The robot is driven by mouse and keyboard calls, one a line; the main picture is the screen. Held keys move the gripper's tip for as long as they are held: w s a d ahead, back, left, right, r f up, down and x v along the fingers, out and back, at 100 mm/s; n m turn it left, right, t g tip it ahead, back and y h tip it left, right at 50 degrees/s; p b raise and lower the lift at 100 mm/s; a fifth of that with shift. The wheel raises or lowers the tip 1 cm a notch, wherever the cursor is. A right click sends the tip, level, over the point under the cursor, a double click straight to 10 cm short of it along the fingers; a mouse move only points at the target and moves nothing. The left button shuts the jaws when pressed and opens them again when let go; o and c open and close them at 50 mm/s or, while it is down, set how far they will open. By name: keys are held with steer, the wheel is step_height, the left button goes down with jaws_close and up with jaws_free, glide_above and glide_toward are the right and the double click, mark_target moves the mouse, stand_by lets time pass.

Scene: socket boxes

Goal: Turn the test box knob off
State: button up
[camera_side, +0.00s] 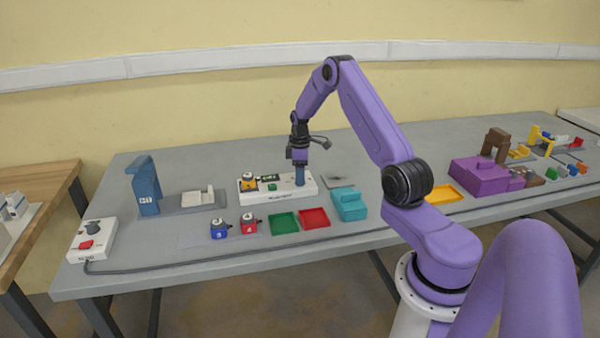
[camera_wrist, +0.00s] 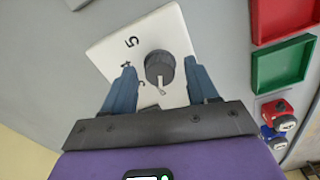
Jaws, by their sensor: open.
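The white test box (camera_side: 280,194) stands near the middle of the table, with a yellow socket box (camera_side: 249,182) and a small green display (camera_side: 267,178) on its left part. My gripper (camera_side: 299,180) points down at the box's right end and hides the knob in the side view. In the wrist view the dark round knob (camera_wrist: 159,65) sits on the white box face (camera_wrist: 120,48), its pale pointer toward the bottom of the picture. My open gripper (camera_wrist: 161,67) has one blue finger on each side of the knob, with visible gaps. Contact cannot be told.
A green tray (camera_side: 284,222) and a red tray (camera_side: 314,217) lie in front of the test box. Blue (camera_side: 219,230) and red (camera_side: 249,224) socket boxes stand front left. A teal block (camera_side: 349,205) is to the right, a blue press-like stand (camera_side: 146,186) to the left.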

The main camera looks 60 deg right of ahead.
step_height(320, 180, up, 18)
steer(key=shift+f, duration=0.25)
stand_by(0.3)
steer(key=shift+a, duration=0.1)
steer(key=s+a+r+n, duration=0.1)
steer(key=s+a+r, duration=0.15)
steer(key=a, duration=1.15)
steer(key=s+a+r+n, duration=0.1)
steer(key=s+a+n, duration=0.15)
steer(key=a, duration=1.15)
steer(key=s+a+n, duration=0.1)
steer(key=s+a, duration=0.8)
steer(key=s, duration=0.5)
steer(key=s+f+n, duration=0.2)
steer(key=s+f, duration=0.1)
steer(key=s, duration=1.1)
steer(key=shift+d, duration=0.4)
